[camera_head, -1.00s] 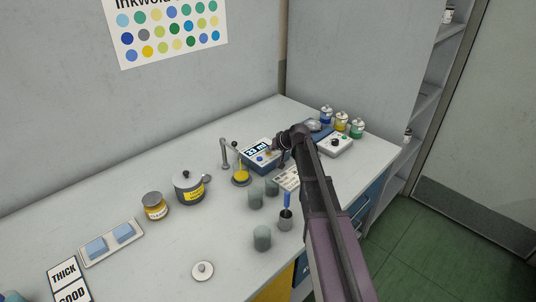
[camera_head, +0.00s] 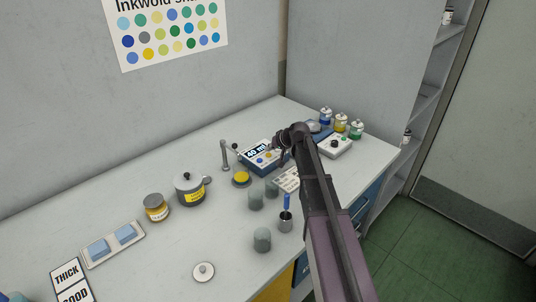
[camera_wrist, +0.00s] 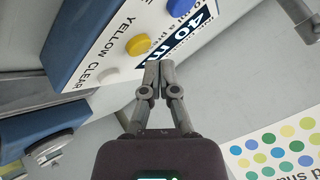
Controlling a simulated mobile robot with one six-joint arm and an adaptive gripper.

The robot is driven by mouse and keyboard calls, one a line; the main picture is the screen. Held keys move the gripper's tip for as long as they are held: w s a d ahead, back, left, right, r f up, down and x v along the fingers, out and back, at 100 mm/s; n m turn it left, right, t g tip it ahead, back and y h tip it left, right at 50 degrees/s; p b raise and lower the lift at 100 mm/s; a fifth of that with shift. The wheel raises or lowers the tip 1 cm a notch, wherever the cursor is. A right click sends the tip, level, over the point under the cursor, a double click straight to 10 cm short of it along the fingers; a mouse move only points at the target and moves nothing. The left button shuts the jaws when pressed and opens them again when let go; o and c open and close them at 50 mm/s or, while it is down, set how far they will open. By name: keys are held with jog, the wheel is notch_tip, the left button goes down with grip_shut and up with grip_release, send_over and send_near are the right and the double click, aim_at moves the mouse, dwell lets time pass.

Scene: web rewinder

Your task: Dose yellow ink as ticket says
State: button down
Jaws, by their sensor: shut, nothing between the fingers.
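The blue dosing box (camera_head: 257,163) stands on the bench with its display reading 40 ml. In the wrist view its front (camera_wrist: 92,45) carries a yellow button (camera_wrist: 139,45) labelled YELLOW, a blue button (camera_wrist: 183,6) and a pale button (camera_wrist: 108,75) labelled CLEAR. My gripper (camera_wrist: 157,66) is shut and empty, its tips close to the yellow button; I cannot tell whether they touch. In the head view my gripper (camera_head: 281,150) partly covers the box. I cannot make out a ticket's text.
A dark pot with a yellow label (camera_head: 189,189) and a yellow jar (camera_head: 156,207) stand to the left. Several grey cups (camera_head: 262,239) and a cup with a blue-handled tool (camera_head: 286,222) stand in front. Ink bottles (camera_head: 341,123) stand behind right.

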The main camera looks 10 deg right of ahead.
aim_at(269, 155)
jog(key=shift+r+p, duration=2.5)
jog(key=shift+p, duration=0.05)
